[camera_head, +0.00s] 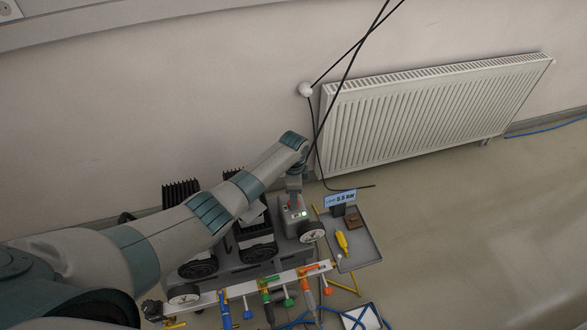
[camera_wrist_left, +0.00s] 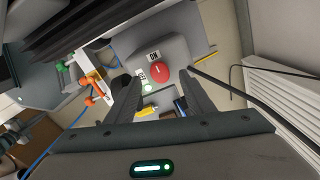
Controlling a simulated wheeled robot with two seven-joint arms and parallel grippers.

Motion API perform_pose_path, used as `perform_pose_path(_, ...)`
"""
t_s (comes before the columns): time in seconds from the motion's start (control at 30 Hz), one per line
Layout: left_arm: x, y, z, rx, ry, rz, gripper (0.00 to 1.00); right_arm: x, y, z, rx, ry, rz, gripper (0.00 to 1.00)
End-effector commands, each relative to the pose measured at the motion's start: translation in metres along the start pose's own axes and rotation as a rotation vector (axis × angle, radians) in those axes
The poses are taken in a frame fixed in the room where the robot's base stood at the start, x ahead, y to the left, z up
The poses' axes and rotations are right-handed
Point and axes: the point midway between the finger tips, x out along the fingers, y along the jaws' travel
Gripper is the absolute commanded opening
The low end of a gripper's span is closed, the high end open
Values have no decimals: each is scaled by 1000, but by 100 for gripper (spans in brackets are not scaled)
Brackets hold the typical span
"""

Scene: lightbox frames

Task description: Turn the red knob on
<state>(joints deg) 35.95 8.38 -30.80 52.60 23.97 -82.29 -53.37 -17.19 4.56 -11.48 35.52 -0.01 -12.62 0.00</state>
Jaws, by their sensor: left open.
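The red knob (camera_wrist_left: 159,72) sits on a grey control box (camera_wrist_left: 160,48), with a white "ON" label (camera_wrist_left: 153,56) on one side of it and a second white label, partly hidden, on another. In the head view the left gripper (camera_head: 294,190) points down over the box. My right gripper is not in view.
A grey tray (camera_head: 364,250) beside the machine holds a yellow bottle (camera_head: 342,241), a brown block and a small display sign (camera_head: 341,198). Colored-handled valves line a white rail (camera_head: 240,290) in front. A white radiator (camera_head: 420,110) and hanging black cables are behind.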

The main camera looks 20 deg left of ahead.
Motion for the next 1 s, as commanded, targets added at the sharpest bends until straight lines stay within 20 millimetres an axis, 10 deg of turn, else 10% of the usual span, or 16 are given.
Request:
perform_pose_path(0.6, -114, -1, 0, 1, 0, -4, 49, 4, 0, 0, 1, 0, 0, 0)
perform_pose_path(1.0, -141, 0, 0, 1, 0, -1, 49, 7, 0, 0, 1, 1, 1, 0)
